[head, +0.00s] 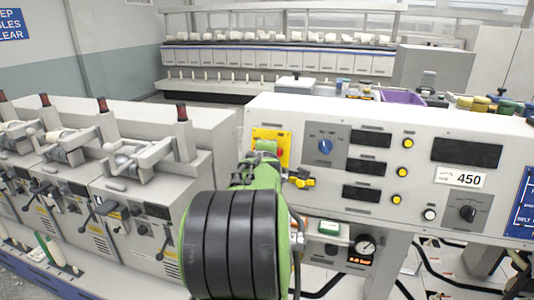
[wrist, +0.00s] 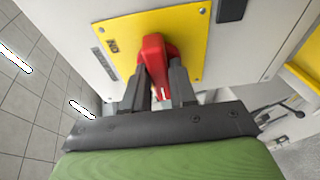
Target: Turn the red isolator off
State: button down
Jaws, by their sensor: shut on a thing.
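The red isolator (wrist: 154,52) is a red handle on a yellow plate (wrist: 187,30), seen in the wrist view. My gripper (wrist: 162,84) has its two dark fingers on either side of the handle's lower part and is shut on it. The handle's end points down between the fingers. In the head view the yellow plate (head: 263,136) shows at the left end of the grey control panel, with a little red on it. My green arm covers most of the isolator and the gripper there.
The panel has a blue knob (head: 325,146), several yellow buttons, a black knob (head: 467,213) and a yellow valve (head: 300,180) right of my arm. A pressure gauge (head: 365,245) hangs below. Winding units (head: 150,200) stand at left.

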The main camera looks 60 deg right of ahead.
jog(key=c, duration=1)
grip_release()
jog(key=v, duration=1.5)
jog(key=shift+s+a, duration=0.2)
jog(key=shift+a, duration=0.15)
